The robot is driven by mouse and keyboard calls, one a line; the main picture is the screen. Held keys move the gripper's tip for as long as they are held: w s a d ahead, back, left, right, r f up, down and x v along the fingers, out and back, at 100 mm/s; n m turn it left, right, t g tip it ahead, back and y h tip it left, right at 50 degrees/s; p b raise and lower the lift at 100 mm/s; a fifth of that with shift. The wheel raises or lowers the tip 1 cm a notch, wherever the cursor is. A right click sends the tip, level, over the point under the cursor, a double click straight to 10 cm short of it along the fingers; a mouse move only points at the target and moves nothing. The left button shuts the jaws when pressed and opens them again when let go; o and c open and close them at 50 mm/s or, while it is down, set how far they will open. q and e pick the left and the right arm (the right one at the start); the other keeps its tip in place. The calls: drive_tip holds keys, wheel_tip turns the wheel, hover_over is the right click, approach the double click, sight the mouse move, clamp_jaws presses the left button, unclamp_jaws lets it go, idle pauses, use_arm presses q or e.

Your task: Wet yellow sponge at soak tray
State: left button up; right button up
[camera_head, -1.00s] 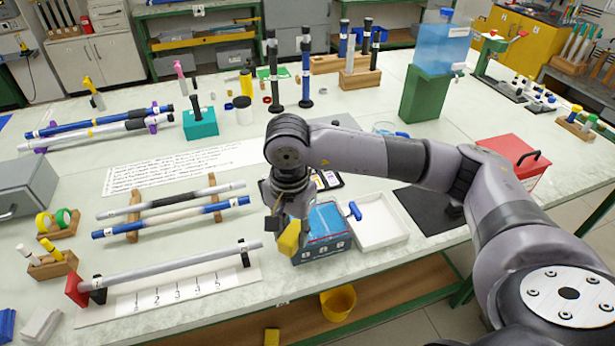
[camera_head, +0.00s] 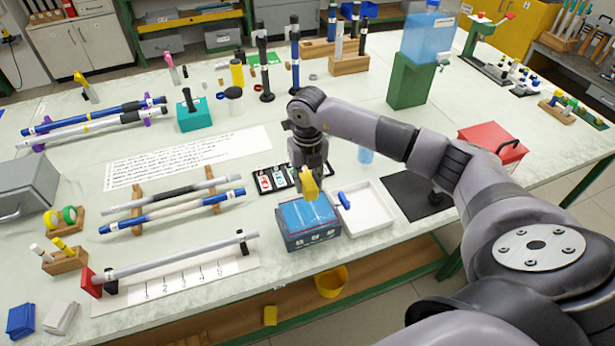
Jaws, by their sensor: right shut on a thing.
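My right gripper (camera_head: 309,170) is shut on the yellow sponge (camera_head: 309,187) and points down. The sponge hangs over the back part of a blue box (camera_head: 312,240) with a blue, water-like top and white labels on its front. I cannot tell whether the sponge touches that surface. A shallow white tray (camera_head: 376,222) sits just right of the box, with a blue-handled item (camera_head: 344,200) at its left edge. Which of the two is the soak tray is not marked. My left gripper is out of view.
A black case with coloured items (camera_head: 277,180) lies behind the box. Rods on wooden stands (camera_head: 172,210) and a rod over a numbered strip (camera_head: 180,258) lie to the left. A dark mat (camera_head: 408,195) and a red box (camera_head: 490,150) are at the right.

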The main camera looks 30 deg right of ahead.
sight(307, 191)
drive_tip(key=shift+f+b, duration=2.05)
drive_tip(key=shift+f, duration=1.15)
drive_tip(key=shift+f+b, duration=1.65)
drive_tip(key=shift+f, duration=0.45)
drive_tip(key=shift+r+p, duration=2.25)
drive_tip(key=shift+r, duration=1.1)
drive_tip(key=shift+r+p, duration=1.3)
drive_tip(key=shift+r, duration=0.75)
